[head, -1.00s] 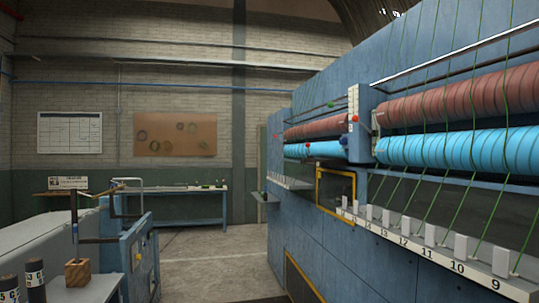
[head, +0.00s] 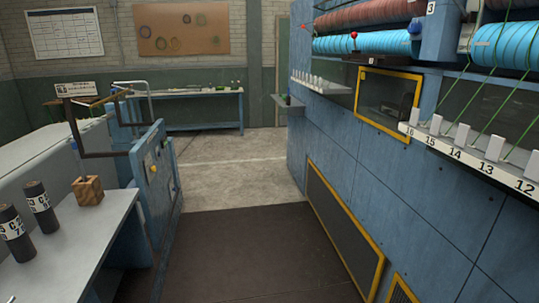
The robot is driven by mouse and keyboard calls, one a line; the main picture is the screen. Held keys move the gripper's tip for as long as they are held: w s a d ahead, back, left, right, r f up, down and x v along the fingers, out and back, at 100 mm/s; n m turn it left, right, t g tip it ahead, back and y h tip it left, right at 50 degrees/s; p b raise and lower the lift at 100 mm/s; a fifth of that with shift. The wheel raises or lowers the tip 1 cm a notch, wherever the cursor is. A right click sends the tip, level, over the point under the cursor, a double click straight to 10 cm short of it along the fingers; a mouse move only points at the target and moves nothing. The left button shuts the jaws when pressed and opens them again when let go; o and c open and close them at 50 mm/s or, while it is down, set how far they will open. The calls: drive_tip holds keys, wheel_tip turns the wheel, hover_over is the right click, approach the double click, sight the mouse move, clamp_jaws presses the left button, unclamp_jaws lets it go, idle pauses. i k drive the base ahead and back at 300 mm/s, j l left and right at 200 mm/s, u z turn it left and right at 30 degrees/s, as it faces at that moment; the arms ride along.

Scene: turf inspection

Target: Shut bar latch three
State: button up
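I cannot pick out a bar latch marked three. A white rail (head: 470,160) on the blue machine at the right carries upright white blocks above the numbers 16 to 12. Green yarns run down to it. A farther rail (head: 330,88) on the same machine holds several small white blocks; any numbers there are too small to read. A small plate with a 3 (head: 431,8) sits high on the machine beside the rollers. I cannot tell whether any of these parts is a latch. My gripper is not in view.
A dark floor mat (head: 240,250) and clear concrete (head: 230,165) lie between the blue machine (head: 420,210) and a grey-topped bench (head: 75,245) at left. The bench holds two dark cylinders (head: 40,205) and a wooden block (head: 88,190). A workbench (head: 205,95) stands at the back.

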sight(354, 35)
drive_tip(key=i, duration=1.95)
